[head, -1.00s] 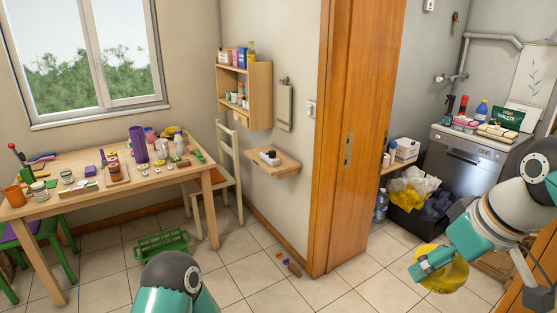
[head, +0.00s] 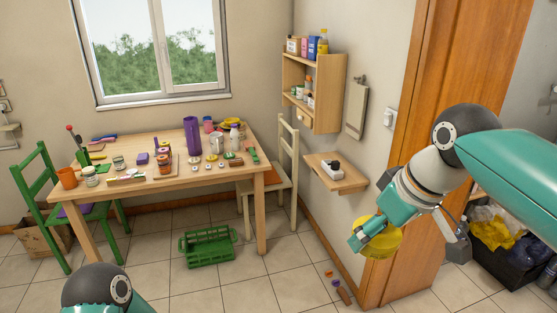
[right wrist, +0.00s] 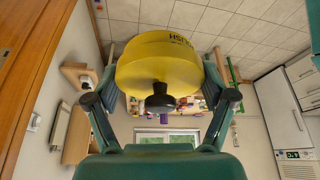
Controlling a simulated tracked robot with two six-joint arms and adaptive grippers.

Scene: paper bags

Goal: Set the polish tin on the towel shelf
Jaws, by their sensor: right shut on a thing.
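The yellow polish tin (head: 383,240) is in my right gripper (head: 366,236), held in the air in front of the door frame. In the right wrist view the tin (right wrist: 155,62) sits between the two fingers, with dark lettering on its side and a black knob facing the camera. No towels show on any shelf, so I cannot tell for sure which is the towel shelf. A small wooden wall shelf (head: 350,184) with a white and black item on it is behind and to the left of the tin. My left gripper is out of view; only part of my left arm shows.
A wooden wall cabinet (head: 335,88) with bottles hangs above the small shelf. A crowded table (head: 135,178) stands under the window, with a green crate (head: 208,247) on the floor by it. The wooden door frame (head: 425,90) is close to my right arm.

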